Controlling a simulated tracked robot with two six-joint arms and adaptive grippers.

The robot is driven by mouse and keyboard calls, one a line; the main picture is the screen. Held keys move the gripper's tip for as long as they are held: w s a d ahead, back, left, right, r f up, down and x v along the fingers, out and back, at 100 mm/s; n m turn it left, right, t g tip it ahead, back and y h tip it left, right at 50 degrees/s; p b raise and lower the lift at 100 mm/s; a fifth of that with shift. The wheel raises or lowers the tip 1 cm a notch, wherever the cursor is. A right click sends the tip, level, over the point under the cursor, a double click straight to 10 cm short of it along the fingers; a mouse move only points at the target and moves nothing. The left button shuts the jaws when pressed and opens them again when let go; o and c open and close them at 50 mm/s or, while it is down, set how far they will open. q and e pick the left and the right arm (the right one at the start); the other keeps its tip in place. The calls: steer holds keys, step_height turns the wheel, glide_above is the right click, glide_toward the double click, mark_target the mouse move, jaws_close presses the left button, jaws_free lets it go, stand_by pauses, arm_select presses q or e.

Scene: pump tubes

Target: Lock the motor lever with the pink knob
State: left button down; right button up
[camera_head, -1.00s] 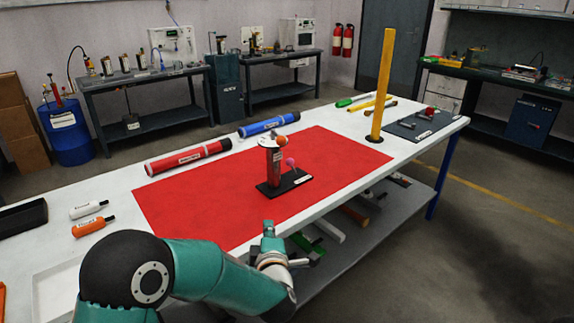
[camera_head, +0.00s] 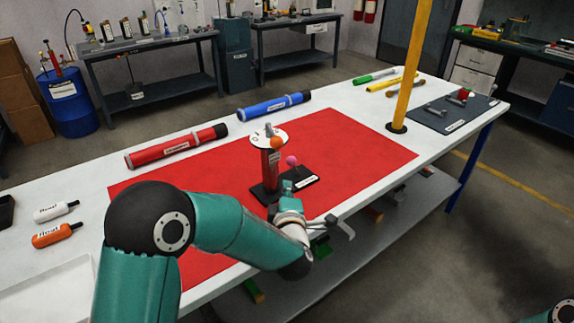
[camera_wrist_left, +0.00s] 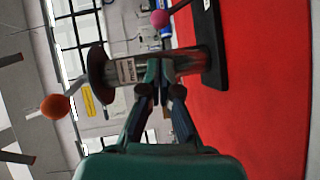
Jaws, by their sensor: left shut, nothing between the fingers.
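The motor (camera_head: 270,170) stands upright on a black base plate on the red mat (camera_head: 345,157). It has a round white top and a lever with an orange knob (camera_head: 276,143). The pink knob (camera_head: 291,160) stands on a thin rod above the plate, beside the cylinder. My left gripper (camera_head: 287,187) is shut and empty, in front of the motor and just below the pink knob. In the left wrist view the left fingertips (camera_wrist_left: 153,72) overlap the motor's cylinder (camera_wrist_left: 127,71); I cannot tell whether they touch it. The pink knob (camera_wrist_left: 159,18) lies beyond them. My right gripper is out of view.
A red tube (camera_head: 178,147) and a blue tube (camera_head: 274,105) lie along the table's far edge. A yellow post (camera_head: 411,65) stands at the right. The mat right of the motor is clear.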

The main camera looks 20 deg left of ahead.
arm_select(q)
steer(key=p, duration=0.2)
glide_toward(294, 167)
steer(key=shift+w+a+r, duration=0.3)
steer(key=shift+w+a, duration=0.45)
steer(key=shift+w, duration=0.05)
steer(key=shift+w+a+r, duration=0.25)
steer(key=shift+w+a, duration=0.5)
steer(key=shift+a, duration=0.05)
steer(key=shift+w+a+r, duration=0.3)
steer(key=shift+w+a, duration=0.45)
steer(key=shift+w, duration=0.05)
